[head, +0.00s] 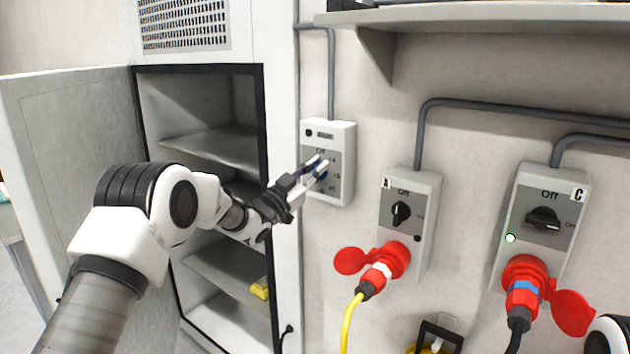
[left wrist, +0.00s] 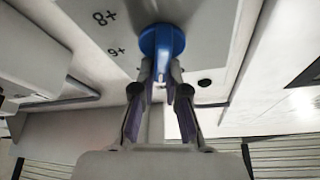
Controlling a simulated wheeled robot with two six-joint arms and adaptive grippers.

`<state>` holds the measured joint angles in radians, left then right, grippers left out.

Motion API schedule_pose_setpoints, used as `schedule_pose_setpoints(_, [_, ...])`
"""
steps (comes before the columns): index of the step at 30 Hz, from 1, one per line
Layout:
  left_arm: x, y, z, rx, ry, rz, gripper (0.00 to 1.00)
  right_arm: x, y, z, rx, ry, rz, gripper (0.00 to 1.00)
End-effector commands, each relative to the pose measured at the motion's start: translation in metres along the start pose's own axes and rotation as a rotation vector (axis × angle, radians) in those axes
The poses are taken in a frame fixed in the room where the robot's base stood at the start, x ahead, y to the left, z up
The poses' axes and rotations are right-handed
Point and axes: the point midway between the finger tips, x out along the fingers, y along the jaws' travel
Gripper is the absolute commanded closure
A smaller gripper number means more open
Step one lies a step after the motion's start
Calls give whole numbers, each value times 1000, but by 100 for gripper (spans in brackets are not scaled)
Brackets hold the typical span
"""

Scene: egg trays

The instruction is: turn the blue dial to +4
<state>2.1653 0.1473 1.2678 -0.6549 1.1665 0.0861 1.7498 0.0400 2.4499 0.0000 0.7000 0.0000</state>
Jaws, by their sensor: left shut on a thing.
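The blue dial (left wrist: 162,42) sits on the face of a light grey control box (head: 340,135) on the wall. In the head view only a bit of the dial (head: 322,176) shows behind the fingers. My left gripper (head: 318,167) reaches it from the left. In the left wrist view both fingers (left wrist: 161,75) are closed on the dial's near edge. Two printed marks beside the dial appear upside down there, and the dial's pointer setting cannot be read. My right gripper is not in view.
Box A (head: 425,190) and box C (head: 575,185) on the right have black switches and red plugs with cables. An open cabinet with shelves (head: 210,140) stands left, its door (head: 65,110) swung out. A wall shelf (head: 480,18) hangs above.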

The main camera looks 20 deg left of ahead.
Motion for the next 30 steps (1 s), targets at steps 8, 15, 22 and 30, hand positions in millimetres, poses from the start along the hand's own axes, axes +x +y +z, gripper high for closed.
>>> schedule_pose_setpoints(8, [-6, 9, 15, 201, -19, 93, 100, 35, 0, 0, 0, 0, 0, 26])
schedule_pose_setpoints(15, [-5, 11, 14, 332, -19, 149, 100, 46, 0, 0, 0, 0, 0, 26])
schedule_pose_setpoints(22, [-5, 12, 13, 393, -19, 175, 100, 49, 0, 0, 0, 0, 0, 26])
schedule_pose_setpoints(30, [-5, 11, 12, 405, -18, 180, 100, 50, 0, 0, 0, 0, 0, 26])
